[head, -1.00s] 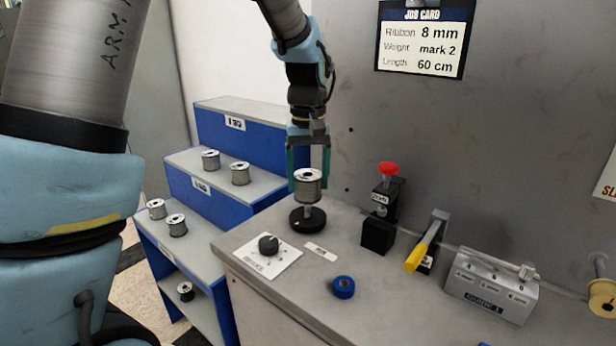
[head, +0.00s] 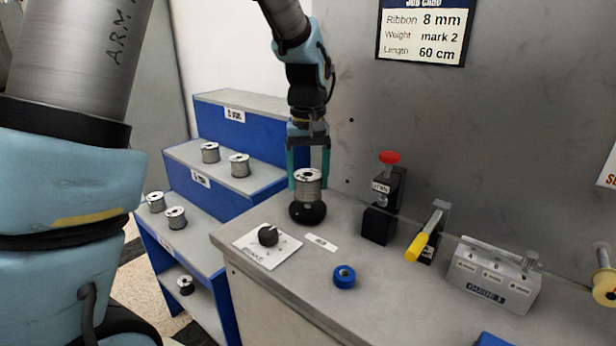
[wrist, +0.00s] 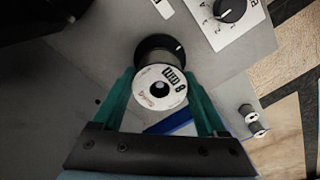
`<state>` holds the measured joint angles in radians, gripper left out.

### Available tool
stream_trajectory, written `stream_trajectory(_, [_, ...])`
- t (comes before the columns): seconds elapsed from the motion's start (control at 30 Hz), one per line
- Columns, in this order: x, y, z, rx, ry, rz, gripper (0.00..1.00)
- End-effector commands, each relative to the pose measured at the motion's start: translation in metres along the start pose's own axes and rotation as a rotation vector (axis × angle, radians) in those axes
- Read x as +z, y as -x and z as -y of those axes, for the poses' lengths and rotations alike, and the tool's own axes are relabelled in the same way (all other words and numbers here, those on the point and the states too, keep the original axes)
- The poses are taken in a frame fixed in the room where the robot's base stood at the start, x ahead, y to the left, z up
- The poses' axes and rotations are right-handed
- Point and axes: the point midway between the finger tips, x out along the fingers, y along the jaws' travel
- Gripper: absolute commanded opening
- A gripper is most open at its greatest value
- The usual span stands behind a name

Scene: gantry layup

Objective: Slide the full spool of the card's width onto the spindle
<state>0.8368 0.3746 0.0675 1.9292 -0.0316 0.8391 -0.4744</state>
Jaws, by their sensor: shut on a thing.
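The job card (head: 422,30) on the wall reads ribbon 8 mm, weight mark 2, length 60 cm. My gripper (head: 308,178) is shut on a grey spool (head: 308,188) with a white top face. In the wrist view the spool's label (wrist: 161,88) shows an 8, and the green fingers stand on both sides of it. The spool is upright over the round black spindle base (head: 308,213), with its lower end at or just above the base. The spindle's post is hidden by the spool; I cannot tell whether the spool is fully seated.
A brake dial (head: 268,236) sits in front of the spindle. A blue tape roll (head: 344,277), a red-knobbed black stand (head: 383,200), a yellow-handled lever (head: 424,240) and a guide block (head: 492,275) stand to the right. Blue stepped shelves (head: 245,140) with several spools are at left.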

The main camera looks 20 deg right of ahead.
Motion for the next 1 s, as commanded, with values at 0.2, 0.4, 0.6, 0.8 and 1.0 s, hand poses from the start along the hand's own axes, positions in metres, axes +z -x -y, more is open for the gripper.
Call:
stream_trajectory(0.2, [0.000,-0.005,0.000,0.000,0.000,0.000,0.00])
stream_trajectory(0.4, [0.000,-0.010,0.000,0.000,0.000,0.000,0.00])
stream_trajectory(0.6, [0.000,-0.015,0.000,0.001,0.000,-0.001,0.00])
stream_trajectory(0.8, [0.000,-0.019,0.000,0.001,0.000,-0.001,0.00])
stream_trajectory(1.0, [0.000,-0.024,0.000,0.001,0.000,-0.001,0.00])
